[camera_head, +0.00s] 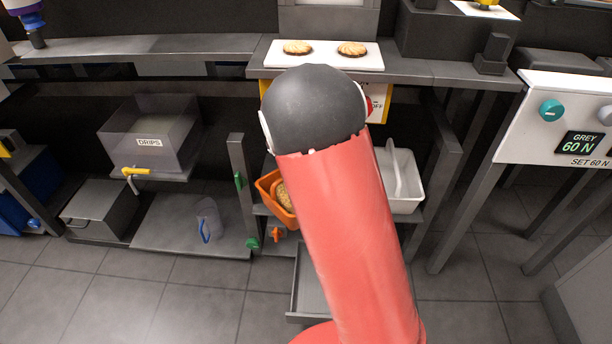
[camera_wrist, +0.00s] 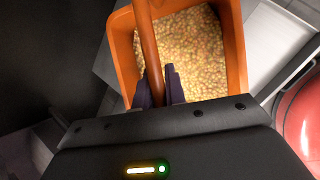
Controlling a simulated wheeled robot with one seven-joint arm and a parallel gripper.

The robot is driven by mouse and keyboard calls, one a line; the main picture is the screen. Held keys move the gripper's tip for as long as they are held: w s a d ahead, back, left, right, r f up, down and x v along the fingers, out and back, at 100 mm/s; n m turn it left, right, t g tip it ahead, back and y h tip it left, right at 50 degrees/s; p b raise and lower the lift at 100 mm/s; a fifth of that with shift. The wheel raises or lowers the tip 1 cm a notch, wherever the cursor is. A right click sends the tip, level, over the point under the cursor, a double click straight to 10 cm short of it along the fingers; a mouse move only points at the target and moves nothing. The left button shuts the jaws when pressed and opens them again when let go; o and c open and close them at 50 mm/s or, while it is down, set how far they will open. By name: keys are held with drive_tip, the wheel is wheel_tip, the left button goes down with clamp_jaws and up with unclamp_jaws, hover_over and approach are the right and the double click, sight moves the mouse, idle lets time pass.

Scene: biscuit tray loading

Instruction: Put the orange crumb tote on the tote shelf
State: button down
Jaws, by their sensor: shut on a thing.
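The orange crumb tote (camera_head: 266,187) is under the counter in the head view, largely hidden behind my red arm. In the wrist view the tote (camera_wrist: 124,52) is filled with yellow-brown crumbs (camera_wrist: 185,50), with an orange-brown bar handle (camera_wrist: 148,45) across its top. My gripper (camera_wrist: 161,82) is shut on this handle; its dark fingers are on either side of the bar. My gripper is hidden in the head view. The tote is near a grey shelf (camera_head: 262,211) between upright posts; I cannot tell whether that is the tote shelf or whether the tote touches it.
A white tote (camera_head: 405,196) with a handle stands right of my arm. A grey post (camera_head: 240,165) with green parts is close left of the orange tote. A grey tray (camera_head: 303,285) is low in front. A drips bin (camera_head: 149,154) and clear jug (camera_head: 209,220) are farther left.

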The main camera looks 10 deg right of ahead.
drive_tip(key=shift+w+d+f+b, duration=0.15)
drive_tip(key=shift+w+f, duration=0.05)
drive_tip(key=shift+f, duration=0.7)
drive_tip(key=shift+w+d+f+b, duration=0.1)
drive_tip(key=shift+w+f+b, duration=0.05)
drive_tip(key=shift+f, duration=0.7)
drive_tip(key=c, duration=1.5)
unclamp_jaws()
drive_tip(key=shift+f, duration=0.15)
drive_tip(key=shift+o, duration=0.2)
